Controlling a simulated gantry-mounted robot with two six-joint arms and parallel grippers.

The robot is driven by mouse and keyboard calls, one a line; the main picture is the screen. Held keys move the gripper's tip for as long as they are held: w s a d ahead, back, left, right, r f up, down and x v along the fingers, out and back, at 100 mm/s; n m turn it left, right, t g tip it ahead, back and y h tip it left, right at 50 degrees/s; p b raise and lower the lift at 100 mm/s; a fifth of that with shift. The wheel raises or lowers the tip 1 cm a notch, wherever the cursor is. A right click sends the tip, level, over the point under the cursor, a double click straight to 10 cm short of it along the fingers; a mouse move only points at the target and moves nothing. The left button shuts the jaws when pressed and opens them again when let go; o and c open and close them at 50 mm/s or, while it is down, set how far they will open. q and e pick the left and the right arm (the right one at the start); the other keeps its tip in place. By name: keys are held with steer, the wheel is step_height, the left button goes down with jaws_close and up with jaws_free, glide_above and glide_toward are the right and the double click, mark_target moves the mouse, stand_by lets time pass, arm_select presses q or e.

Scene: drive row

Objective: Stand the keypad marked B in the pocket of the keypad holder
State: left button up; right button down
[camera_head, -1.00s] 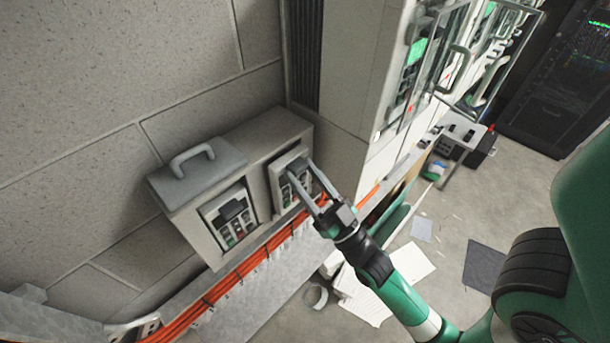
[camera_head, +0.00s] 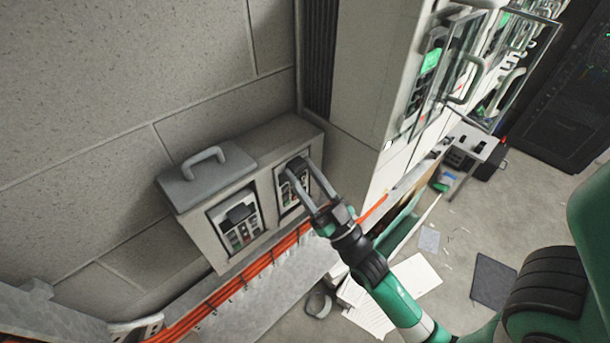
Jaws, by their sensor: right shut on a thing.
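A grey box (camera_head: 264,190) against the wall has two front openings. The left opening holds a small panel (camera_head: 238,228) with a dark block and rows of small keys or switches. A similar panel (camera_head: 289,193) sits in the right opening. My right gripper (camera_head: 300,170) reaches to that right opening and is shut on the dark block at the top of the right panel. The fingers hide part of this panel. No letter B is readable on either panel, so I cannot tell which is marked B. My left gripper is out of view.
A grey lid with a handle (camera_head: 207,163) lies on the box's top left. Orange cables (camera_head: 238,280) run along the ledge below the box. A cabinet with open glass doors (camera_head: 470,75) stands to the right. Papers (camera_head: 412,275) lie on the floor.

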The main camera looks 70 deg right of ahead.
stand_by(0.3)
step_height(320, 180, down, 3)
steer(key=b, duration=0.2)
steer(key=shift+r+b, duration=0.2)
steer(key=shift+b, duration=0.1)
steer(key=shift+c, duration=1.4)
jaws_free()
steer(key=shift+f, duration=0.1)
steer(key=b+v, duration=0.4)
steer(key=v, duration=0.7)
steer(key=shift+s, duration=0.3)
